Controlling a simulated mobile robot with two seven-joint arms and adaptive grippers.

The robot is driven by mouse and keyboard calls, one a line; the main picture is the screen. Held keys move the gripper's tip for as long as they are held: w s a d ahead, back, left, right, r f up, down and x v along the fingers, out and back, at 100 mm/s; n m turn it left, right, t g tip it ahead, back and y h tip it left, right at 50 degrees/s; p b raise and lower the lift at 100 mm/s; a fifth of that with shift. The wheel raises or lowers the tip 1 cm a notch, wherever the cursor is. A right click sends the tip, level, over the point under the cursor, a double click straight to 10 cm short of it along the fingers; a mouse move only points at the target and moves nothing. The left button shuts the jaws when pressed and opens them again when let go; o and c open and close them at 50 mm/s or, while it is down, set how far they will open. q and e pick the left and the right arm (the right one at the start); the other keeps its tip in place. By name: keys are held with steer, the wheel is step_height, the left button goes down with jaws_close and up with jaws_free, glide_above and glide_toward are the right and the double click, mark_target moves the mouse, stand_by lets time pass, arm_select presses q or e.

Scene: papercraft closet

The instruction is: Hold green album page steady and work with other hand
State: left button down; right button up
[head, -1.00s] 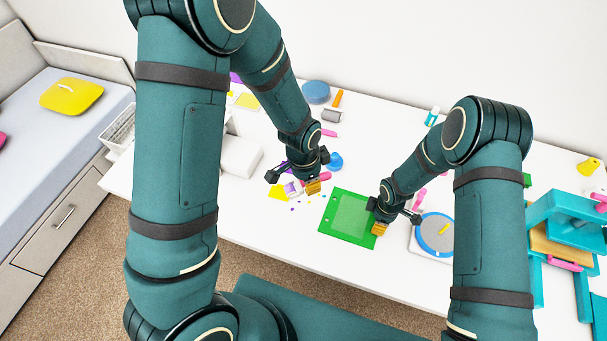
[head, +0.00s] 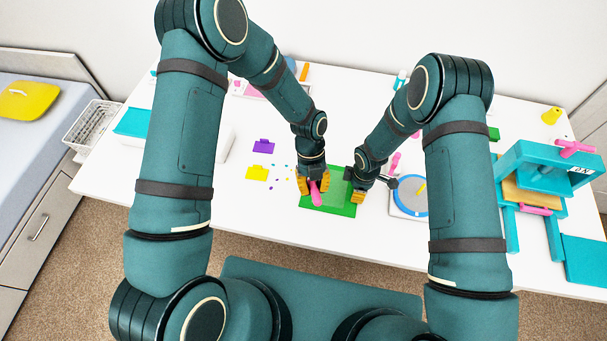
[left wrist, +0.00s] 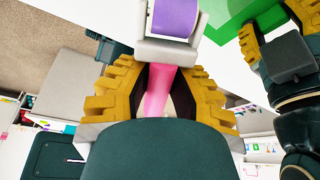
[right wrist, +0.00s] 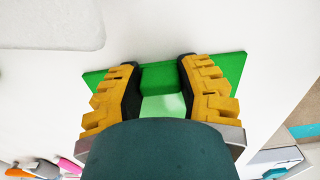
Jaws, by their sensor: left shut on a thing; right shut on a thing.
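The green album page (head: 332,206), with a paler green middle, lies flat on the white table. My right gripper (head: 358,196) is at its right edge. In the right wrist view my right gripper's fingers (right wrist: 155,75) are shut on a raised green part of the page (right wrist: 160,78). My left gripper (head: 314,188) is shut on the pink handle (left wrist: 157,88) of a tool with a purple roller (left wrist: 175,18). In the head view this tool (head: 316,192) is over the page's left part. I cannot tell whether the roller touches the page.
A purple tabbed piece (head: 263,147), a yellow one (head: 257,173) and small coloured bits lie left of the page. A blue round disc on a white base (head: 409,209) stands close on the right, with a teal press (head: 545,165) beyond. The table's front edge is near.

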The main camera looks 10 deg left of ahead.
arm_select(q)
steer(key=m, duration=0.1)
steer(key=d+f+m+y, duration=0.1)
steer(key=m, duration=0.1)
steer(key=s+d+m+g, duration=0.1)
steer(key=m, duration=0.1)
steer(key=shift+f+y, duration=0.4)
steer(key=shift+f, duration=2.45)
steer(key=shift+d+f, duration=0.1)
steer(key=shift+f, duration=0.75)
